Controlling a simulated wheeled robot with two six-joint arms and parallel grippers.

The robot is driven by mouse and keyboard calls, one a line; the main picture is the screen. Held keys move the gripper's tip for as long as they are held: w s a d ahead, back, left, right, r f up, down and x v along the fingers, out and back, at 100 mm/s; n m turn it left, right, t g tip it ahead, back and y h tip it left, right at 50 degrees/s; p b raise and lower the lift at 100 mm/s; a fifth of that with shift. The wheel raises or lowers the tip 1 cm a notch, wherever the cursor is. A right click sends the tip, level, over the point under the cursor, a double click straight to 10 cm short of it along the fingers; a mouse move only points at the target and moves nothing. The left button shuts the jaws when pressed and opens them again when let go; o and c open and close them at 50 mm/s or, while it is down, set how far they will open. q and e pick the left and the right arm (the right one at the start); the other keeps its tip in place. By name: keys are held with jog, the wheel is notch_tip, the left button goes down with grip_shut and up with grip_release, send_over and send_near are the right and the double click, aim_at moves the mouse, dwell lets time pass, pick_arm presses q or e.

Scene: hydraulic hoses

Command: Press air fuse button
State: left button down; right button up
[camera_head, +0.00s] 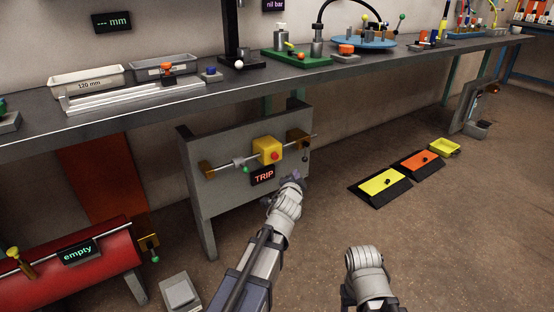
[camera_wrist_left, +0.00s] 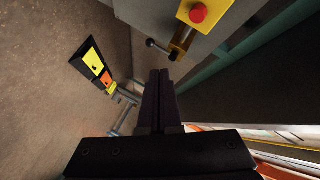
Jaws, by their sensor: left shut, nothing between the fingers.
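The air fuse is a yellow box (camera_head: 267,150) with a red button (camera_head: 275,155) on its front, mounted on a pipe across a grey panel. A dark display reading "TRIP" (camera_head: 262,176) in red sits just below it. In the left wrist view the yellow box (camera_wrist_left: 206,12) and red button (camera_wrist_left: 198,13) show at the top edge. My left gripper (camera_head: 297,178) is below and right of the button in the head view. Its fingers (camera_wrist_left: 160,75) are shut and empty, apart from the button. My right gripper's fingers are not visible; only that arm's end shows.
A brass valve with a dark lever (camera_head: 298,137) sits right of the box, and a green-knobbed fitting (camera_head: 244,166) left of it. The workbench (camera_head: 230,88) overhangs above. A red tank (camera_head: 70,262) stands at lower left. Yellow and orange pedals (camera_head: 381,183) lie on the right floor.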

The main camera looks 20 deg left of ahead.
pick_arm(q)
jog(key=shift+w+a, duration=0.1)
jog(key=w+a, duration=0.5)
jog(key=a, duration=0.1)
jog(key=shift+a, duration=0.4)
jog(key=shift+w, duration=0.2)
dwell(1.8)
jog(key=shift+w+a, duration=0.2)
jog(key=shift+a, duration=0.15)
jog(key=shift+w+a, duration=0.3)
jog(key=shift+a, duration=0.1)
dwell(0.7)
dwell(0.4)
jog(key=shift+s+d, duration=0.6)
jog(key=shift+d, duration=0.15)
jog(key=shift+s+d, duration=0.8)
jog(key=shift+d, duration=0.2)
jog(key=shift+s+d, duration=0.75)
jog(key=shift+d, duration=0.25)
